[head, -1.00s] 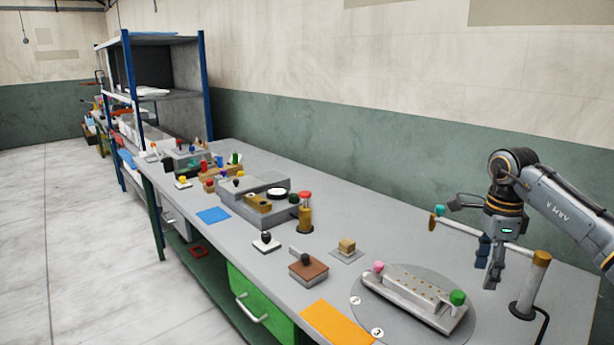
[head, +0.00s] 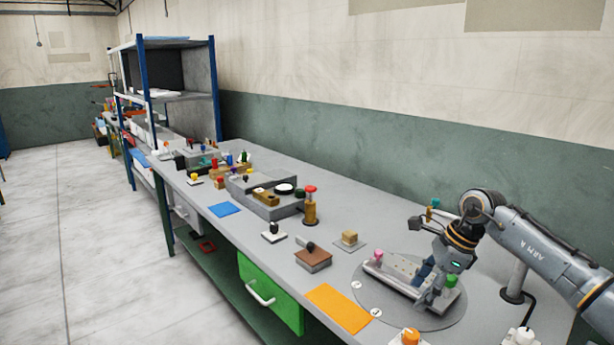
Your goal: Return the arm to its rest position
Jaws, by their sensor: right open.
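My right arm comes in from the right edge in the head view, with a grey link marked with lettering and dark joints. My right gripper (head: 432,288) points down over the right part of a pale metal fixture (head: 390,270). Its two fingers are apart, with no object visible between them. The gripper hides part of the fixture. Whether the fingertips touch it, I cannot tell. The fixture has a pink knob (head: 378,255) at its left end and a green knob (head: 451,281) at its right end. My left gripper is not in view.
The fixture lies on a round grey plate (head: 440,321) on the long workbench. An orange mat (head: 339,309), a brown block with a black knob (head: 313,260) and a red-topped post (head: 310,207) stand left. A pole (head: 516,279) stands right. The bench's back strip is mostly clear.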

